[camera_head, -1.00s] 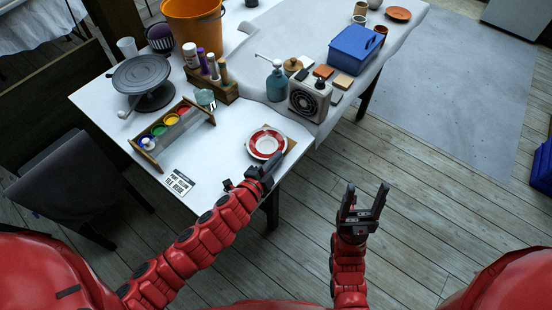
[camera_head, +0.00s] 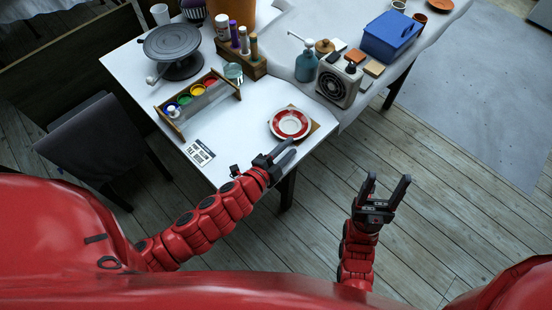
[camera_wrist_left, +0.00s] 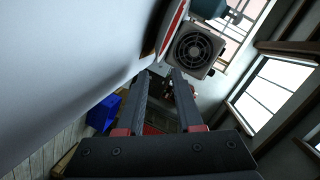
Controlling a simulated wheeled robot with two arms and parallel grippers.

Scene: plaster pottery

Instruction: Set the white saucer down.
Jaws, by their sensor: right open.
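The white saucer (camera_head: 274,124) has a broad red ring and a pale middle. It lies flat on a tan square board (camera_head: 317,127) near the table's front corner. My left gripper (camera_head: 292,151) is open and empty just in front of the saucer, apart from it in the head view. In the left wrist view its two fingers (camera_wrist_left: 165,78) stand apart with nothing held between them, and the saucer's edge (camera_wrist_left: 172,28) shows beyond the tips. My right gripper (camera_head: 388,184) is open and empty, over the floor to the right of the table.
A paint rack (camera_head: 200,103), a printed card (camera_head: 199,153) and a turntable (camera_head: 172,46) are left on the white table (camera_head: 240,130). A small fan heater (camera_head: 340,82), a teal pump bottle (camera_head: 306,66) and a blue box (camera_head: 391,37) stand behind the saucer.

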